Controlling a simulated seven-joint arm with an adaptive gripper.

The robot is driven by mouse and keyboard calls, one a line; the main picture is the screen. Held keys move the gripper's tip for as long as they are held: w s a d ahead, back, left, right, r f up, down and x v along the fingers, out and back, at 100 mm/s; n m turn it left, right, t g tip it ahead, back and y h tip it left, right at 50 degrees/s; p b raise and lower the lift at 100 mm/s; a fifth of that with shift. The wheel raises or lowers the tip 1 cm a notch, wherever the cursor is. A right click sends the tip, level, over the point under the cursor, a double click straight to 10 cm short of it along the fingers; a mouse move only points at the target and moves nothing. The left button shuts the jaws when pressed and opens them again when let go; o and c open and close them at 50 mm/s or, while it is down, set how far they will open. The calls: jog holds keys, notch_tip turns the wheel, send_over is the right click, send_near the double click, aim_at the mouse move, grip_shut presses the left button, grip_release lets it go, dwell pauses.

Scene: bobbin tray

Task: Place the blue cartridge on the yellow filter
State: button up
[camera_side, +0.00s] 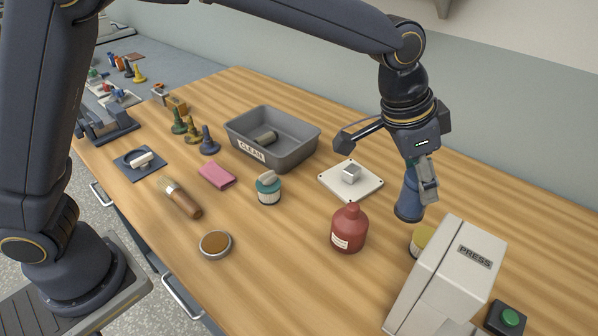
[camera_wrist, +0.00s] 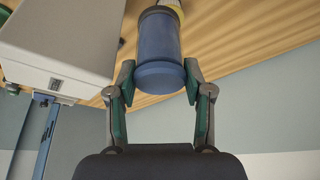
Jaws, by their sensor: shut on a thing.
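The blue cartridge (camera_side: 408,203) is upright between the fingers of my gripper (camera_side: 420,182), which is shut on it. In the wrist view, the cartridge (camera_wrist: 158,52) sits between the two green-padded fingertips of my gripper (camera_wrist: 158,76). The yellow filter (camera_side: 421,240) stands on the table just right of and nearer than the cartridge in the side view, partly hidden by the press. In the wrist view, a bit of the yellow filter (camera_wrist: 173,5) shows beyond the cartridge's far end. The gap between cartridge and filter is hard to judge.
A white press (camera_side: 447,277) stands close beside the filter, with a green button box (camera_side: 507,318) to its right. A red bottle (camera_side: 349,229) and a white plate (camera_side: 366,187) with a small block are to the left. The grey CLEAN bin (camera_side: 300,147) is farther back.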

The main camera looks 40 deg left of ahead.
jog(key=shift+w+d+f, duration=0.7)
jog(key=shift+w+f, duration=0.45)
jog(key=shift+f, duration=0.55)
jog(key=shift+w+d+f, duration=0.7)
jog(key=shift+w+f, duration=0.5)
jog(key=shift+f, duration=0.55)
jog(key=shift+w+d+f, duration=0.7)
jog(key=shift+w+f, duration=0.45)
jog(key=shift+f, duration=0.55)
jog(key=shift+f, duration=0.15)
jog(key=o, duration=1.2)
jog(key=shift+o, duration=0.2)
